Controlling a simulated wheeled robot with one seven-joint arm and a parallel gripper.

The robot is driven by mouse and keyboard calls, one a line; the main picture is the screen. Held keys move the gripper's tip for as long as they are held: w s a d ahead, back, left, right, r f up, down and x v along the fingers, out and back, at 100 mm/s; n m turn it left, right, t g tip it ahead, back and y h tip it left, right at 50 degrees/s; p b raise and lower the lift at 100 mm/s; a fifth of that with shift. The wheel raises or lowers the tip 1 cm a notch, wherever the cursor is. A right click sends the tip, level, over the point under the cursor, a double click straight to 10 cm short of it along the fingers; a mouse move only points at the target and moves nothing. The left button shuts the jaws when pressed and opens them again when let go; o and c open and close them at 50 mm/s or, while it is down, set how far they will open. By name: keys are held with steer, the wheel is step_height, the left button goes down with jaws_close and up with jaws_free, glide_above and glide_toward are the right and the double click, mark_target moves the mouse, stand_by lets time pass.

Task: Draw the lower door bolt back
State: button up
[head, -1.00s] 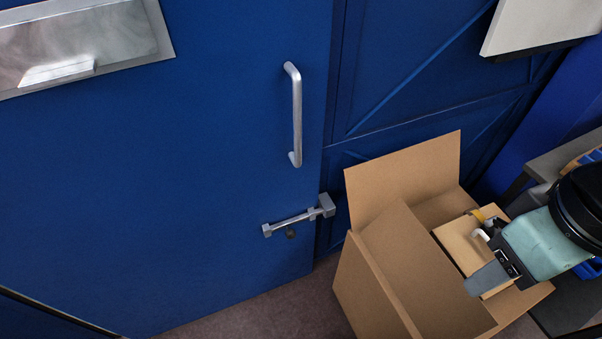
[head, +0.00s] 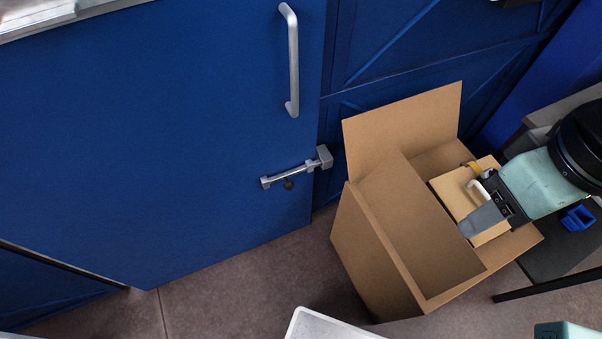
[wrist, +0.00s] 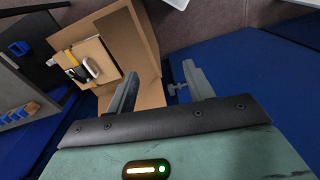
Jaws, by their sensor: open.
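The door bolt (head: 296,172) is a silver bar low on the blue door (head: 180,150), below a long handle. Its right end meets a square block (head: 325,157) at the door's edge; a dark knob (head: 288,184) hangs under the bar. It also shows small and partly hidden in the wrist view (wrist: 175,88), beyond the fingers. My gripper (head: 476,218) is open and empty at the right, over the open carton and well apart from the bolt. Its two grey fingers show in the wrist view (wrist: 160,88). One finger is hard to make out in the head view.
An open cardboard carton (head: 362,262) stands on the floor between bolt and gripper, its flap (head: 402,125) raised. Inside lies a brown box with a white handle (head: 479,188). A vertical door handle (head: 293,60) is above the bolt. A dark table with a blue bin (head: 577,218) is right.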

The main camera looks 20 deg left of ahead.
stand_by(0.3)
steer(key=n+t+y+b, duration=0.3)
steer(key=t+y+b, duration=0.95)
steer(key=b, duration=4.85)
glide_toward(290, 189)
steer(key=b+x, duration=0.5)
steer(key=x, duration=0.5)
steer(key=shift+d+f+b, duration=0.1)
steer(key=shift+f+b, duration=0.05)
steer(key=shift+b, duration=0.2)
steer(key=shift+w+a, duration=0.45)
